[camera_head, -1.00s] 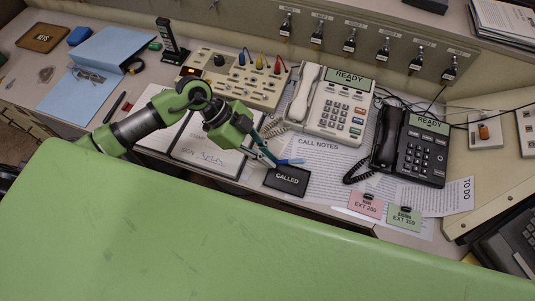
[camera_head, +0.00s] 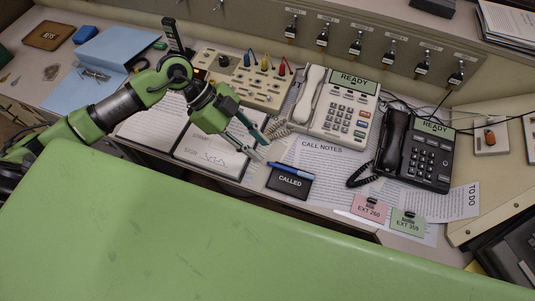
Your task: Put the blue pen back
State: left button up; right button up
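The blue pen (camera_head: 291,169) lies along the upper edge of the black CALLED block (camera_head: 289,184), on the desk below the call notes sheet. Whether it rests on the block or just behind it is hard to tell. My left gripper (camera_head: 264,151) is up and left of the pen, with its two fingers apart and nothing between them. A small gap shows between the fingertips and the pen. My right gripper is not in view.
A white phone (camera_head: 343,106) and a black phone (camera_head: 425,153) stand right of the gripper. A switch panel (camera_head: 244,80) is behind it. Pink (camera_head: 369,208) and green (camera_head: 408,222) cards lie at the front.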

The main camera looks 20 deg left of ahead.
pick_arm(q)
jog(key=v, duration=0.6)
jog(key=shift+s, duration=0.1)
dwell(0.4)
